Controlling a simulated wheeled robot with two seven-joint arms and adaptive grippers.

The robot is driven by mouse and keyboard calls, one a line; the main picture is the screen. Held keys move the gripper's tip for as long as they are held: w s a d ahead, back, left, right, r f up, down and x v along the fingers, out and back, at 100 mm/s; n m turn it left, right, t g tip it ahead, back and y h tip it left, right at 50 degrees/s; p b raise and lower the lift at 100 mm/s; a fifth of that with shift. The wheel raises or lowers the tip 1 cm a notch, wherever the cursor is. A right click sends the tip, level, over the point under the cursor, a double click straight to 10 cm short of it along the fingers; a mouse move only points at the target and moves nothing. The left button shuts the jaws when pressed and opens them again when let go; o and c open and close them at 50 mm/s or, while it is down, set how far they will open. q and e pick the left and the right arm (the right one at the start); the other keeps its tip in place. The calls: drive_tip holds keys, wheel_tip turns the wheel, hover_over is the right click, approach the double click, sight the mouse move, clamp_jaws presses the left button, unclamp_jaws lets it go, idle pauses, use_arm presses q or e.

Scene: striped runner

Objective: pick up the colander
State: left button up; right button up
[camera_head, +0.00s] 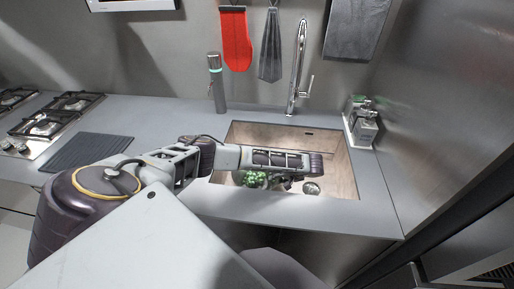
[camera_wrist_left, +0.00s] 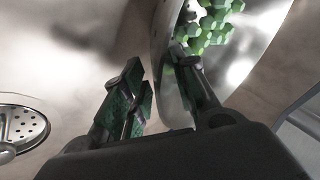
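The colander (camera_wrist_left: 245,65) is a shiny metal bowl with small holes, holding green chunks (camera_wrist_left: 212,22). It fills the upper right of the left wrist view. In the head view the green chunks (camera_head: 256,179) show in the sink (camera_head: 342,172), while my left arm hides most of the colander. My left gripper (camera_wrist_left: 160,88) is open, its fingers apart on either side of the colander's near wall. The right finger overlaps the inside of the bowl, and the left finger is outside with a visible gap. Whether either finger touches the wall I cannot tell. My right gripper is out of view.
A drain (camera_wrist_left: 20,126) lies left of the fingers in the wrist view. A chrome faucet (camera_head: 299,70) stands behind the sink, a grey bottle-like dispenser (camera_head: 216,84) to its left. A caddy with bottles (camera_head: 361,122) is on the right. A stove (camera_head: 48,122) is at far left.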

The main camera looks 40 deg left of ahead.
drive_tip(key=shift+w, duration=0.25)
use_arm(q)
drive_tip(key=shift+c, duration=0.3)
clamp_jaws()
drive_tip(key=shift+r, duration=0.1)
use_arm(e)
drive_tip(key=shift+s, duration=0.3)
